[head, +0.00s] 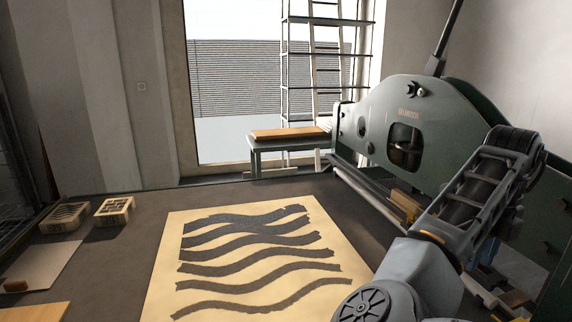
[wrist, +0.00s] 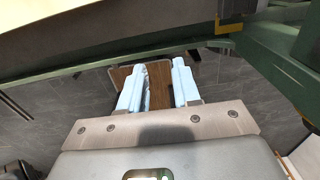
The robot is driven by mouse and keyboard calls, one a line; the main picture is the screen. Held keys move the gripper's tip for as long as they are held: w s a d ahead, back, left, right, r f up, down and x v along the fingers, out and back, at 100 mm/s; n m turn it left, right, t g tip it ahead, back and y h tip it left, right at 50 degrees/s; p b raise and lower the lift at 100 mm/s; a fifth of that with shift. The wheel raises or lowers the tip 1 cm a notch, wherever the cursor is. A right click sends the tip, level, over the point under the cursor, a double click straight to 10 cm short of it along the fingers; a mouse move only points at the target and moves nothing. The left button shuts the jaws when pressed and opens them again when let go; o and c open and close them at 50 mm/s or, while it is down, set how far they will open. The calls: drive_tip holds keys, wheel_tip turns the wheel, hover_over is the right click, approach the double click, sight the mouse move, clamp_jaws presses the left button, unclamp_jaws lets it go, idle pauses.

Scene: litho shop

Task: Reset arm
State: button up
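My arm (head: 480,190) rises from the bottom right of the head view and bends at a high elbow in front of the green press. My gripper cannot be made out in the head view. In the wrist view my gripper (wrist: 158,84) shows two pale blue fingers standing apart. A brown wooden surface (wrist: 159,82) shows between them and past their outer sides, so it seems to lie beyond the fingers and not in their grasp. I see nothing held.
The green press (head: 400,130) stands close to my arm at right. A sheet with dark wavy bands (head: 163,270) lies on the dark bed. Two small wooden blocks (head: 114,210) sit at left. A low table (head: 256,146) stands by the window. Grey tiled floor (wrist: 75,105) shows below my gripper.

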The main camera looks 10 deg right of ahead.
drive_tip(key=s+d+f+n+t+h, duration=0.2)
drive_tip(key=s+d+f+n+h, duration=0.1)
drive_tip(key=s+d+n+h, duration=0.25)
drive_tip(key=s+d+f+n+t+h, duration=0.2)
drive_tip(key=d+f+n+h, duration=0.25)
drive_tip(key=d+n, duration=0.3)
drive_tip(key=s+a+f+n+t+y, duration=0.2)
drive_tip(key=s+a+n+t, duration=0.15)
drive_tip(key=a+n, duration=0.3)
drive_tip(key=s+a+f+n+t+y, duration=0.1)
drive_tip(key=s+a+f+n+t, duration=0.15)
drive_tip(key=s+a+n, duration=0.45)
drive_tip(key=s+a+f+n+t+y, duration=0.25)
drive_tip(key=a+n, duration=0.25)
drive_tip(key=a, duration=0.3)
drive_tip(key=s+a+r+n+t+y, duration=0.1)
drive_tip(key=s+a+r, duration=0.3)
drive_tip(key=s+a, duration=0.4)
drive_tip(key=s+a+r+n+t+y, duration=0.1)
drive_tip(key=s+a+r+n+y, duration=0.2)
drive_tip(key=s+a, duration=0.4)
drive_tip(key=shift+s+a+r+y, duration=0.35)
drive_tip(key=shift+s+a+r, duration=0.1)
drive_tip(key=shift+s, duration=0.2)
